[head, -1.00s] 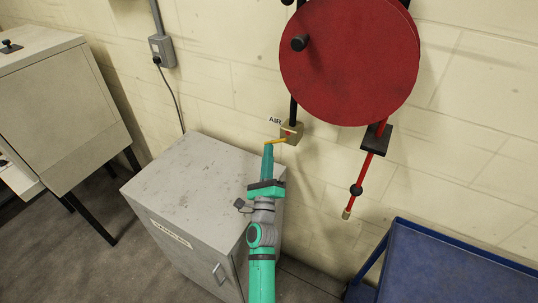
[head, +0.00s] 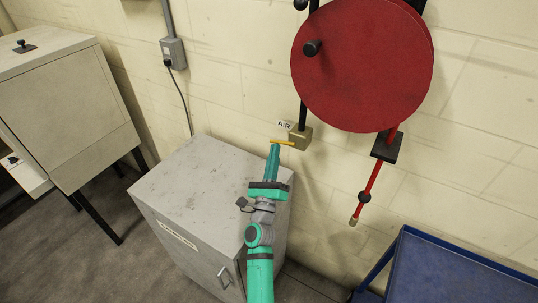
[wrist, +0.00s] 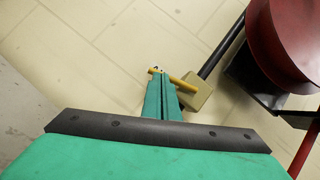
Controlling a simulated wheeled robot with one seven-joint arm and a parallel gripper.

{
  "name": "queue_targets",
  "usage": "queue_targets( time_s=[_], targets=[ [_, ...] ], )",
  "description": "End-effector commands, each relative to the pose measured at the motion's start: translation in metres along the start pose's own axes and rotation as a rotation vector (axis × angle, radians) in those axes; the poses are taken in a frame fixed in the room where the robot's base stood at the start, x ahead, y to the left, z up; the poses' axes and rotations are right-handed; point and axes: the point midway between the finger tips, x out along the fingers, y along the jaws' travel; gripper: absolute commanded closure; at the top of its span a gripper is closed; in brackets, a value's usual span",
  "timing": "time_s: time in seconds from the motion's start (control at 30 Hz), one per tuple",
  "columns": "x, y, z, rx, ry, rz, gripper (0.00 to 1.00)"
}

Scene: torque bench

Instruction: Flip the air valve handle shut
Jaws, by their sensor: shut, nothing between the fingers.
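The air valve is a small brass block (head: 301,138) at the lower end of a black pipe on the wall. Its yellow handle (head: 284,143) sticks out to the left, nearly level. My gripper (head: 274,147) is shut and empty, with its teal fingertips right at the handle's free end from below. In the wrist view the handle (wrist: 184,85) crosses at the fingertips (wrist: 160,73) and runs down right to the brass block (wrist: 196,93). The tips look to be touching it, but I cannot tell for certain.
An "AIR" label (head: 284,125) is on the wall beside the valve. A red hose reel (head: 362,65) hangs above right. A grey cabinet (head: 195,175) stands below my arm, and a blue cart (head: 450,270) at lower right.

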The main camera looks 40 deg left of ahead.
Motion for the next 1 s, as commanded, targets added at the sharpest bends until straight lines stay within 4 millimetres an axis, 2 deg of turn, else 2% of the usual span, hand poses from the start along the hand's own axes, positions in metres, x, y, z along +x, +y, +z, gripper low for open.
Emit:
queue_targets(
  time_s=[0.17,0.6,0.8,1.0],
  targets=[
    [-0.006,0.001,0.000,0.000,0.000,0.003,1.00],
    [-0.064,-0.001,-0.001,-0.002,0.003,-0.001,1.00],
    [-0.075,-0.001,-0.001,-0.001,0.002,-0.002,1.00],
    [-0.075,-0.001,-0.001,-0.001,0.001,-0.002,1.00]
  ],
)
